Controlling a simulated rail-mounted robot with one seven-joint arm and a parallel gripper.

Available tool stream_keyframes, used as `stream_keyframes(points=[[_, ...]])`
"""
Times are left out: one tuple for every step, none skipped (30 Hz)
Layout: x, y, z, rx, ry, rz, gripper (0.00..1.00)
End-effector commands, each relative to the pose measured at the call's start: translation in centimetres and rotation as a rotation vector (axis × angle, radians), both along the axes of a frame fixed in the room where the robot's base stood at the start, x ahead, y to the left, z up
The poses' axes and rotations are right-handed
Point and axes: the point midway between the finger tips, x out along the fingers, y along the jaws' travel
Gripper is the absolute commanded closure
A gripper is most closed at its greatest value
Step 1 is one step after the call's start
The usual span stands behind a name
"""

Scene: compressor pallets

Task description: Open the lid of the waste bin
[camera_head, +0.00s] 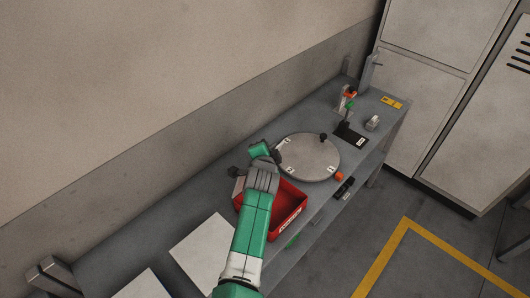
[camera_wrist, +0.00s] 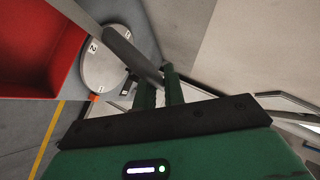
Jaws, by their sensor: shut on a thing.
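The red waste bin (camera_head: 291,212) stands on the grey bench in the head view, with its open inside partly visible. Its red wall fills the upper left of the wrist view (camera_wrist: 35,45). My gripper (camera_head: 260,150) is above the bin's far side, and my arm covers part of the bin. In the wrist view my green fingers (camera_wrist: 157,78) are shut on the end of a thin grey bar or plate edge (camera_wrist: 118,45), which appears to be the lid seen edge-on. The lid stands tilted up beside the red wall. Its hinge is hidden.
A round grey plate (camera_head: 312,160) with number labels and a black knob lies right of the bin. A small stand (camera_head: 347,112) and a yellow card (camera_head: 391,102) are farther back. White sheets (camera_head: 200,250) lie at the near left. The wall runs behind the bench.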

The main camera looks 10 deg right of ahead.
Motion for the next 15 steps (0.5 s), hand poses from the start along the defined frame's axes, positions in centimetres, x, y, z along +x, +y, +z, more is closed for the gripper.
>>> stream_keyframes(points=[[0.03,0.07,0.07,0.001,-0.001,0.001,1.0],[0.03,0.07,0.07,0.001,-0.001,0.001,1.0],[0.03,0.07,0.07,0.001,-0.001,0.001,1.0],[0.03,0.07,0.07,0.0,-0.001,0.001,1.0],[0.03,0.07,0.08,0.001,-0.001,0.001,1.0],[0.03,0.07,0.08,0.0,-0.001,0.0,0.81],[0.03,0.05,0.07,0.0,-0.001,0.0,0.76],[0.03,0.05,0.07,0.0,-0.001,0.0,0.7],[0.01,0.04,0.05,0.0,-0.001,0.0,0.68],[0.0,0.03,0.02,0.0,0.0,0.001,0.68],[-0.01,0.03,-0.01,0.0,0.0,0.001,0.68],[-0.03,0.02,-0.04,0.001,0.001,0.0,0.68],[-0.03,0.01,-0.07,0.001,0.001,0.0,0.68],[-0.04,0.01,-0.1,0.001,0.002,0.0,0.68],[-0.05,0.01,-0.14,0.001,0.002,0.0,0.68]])
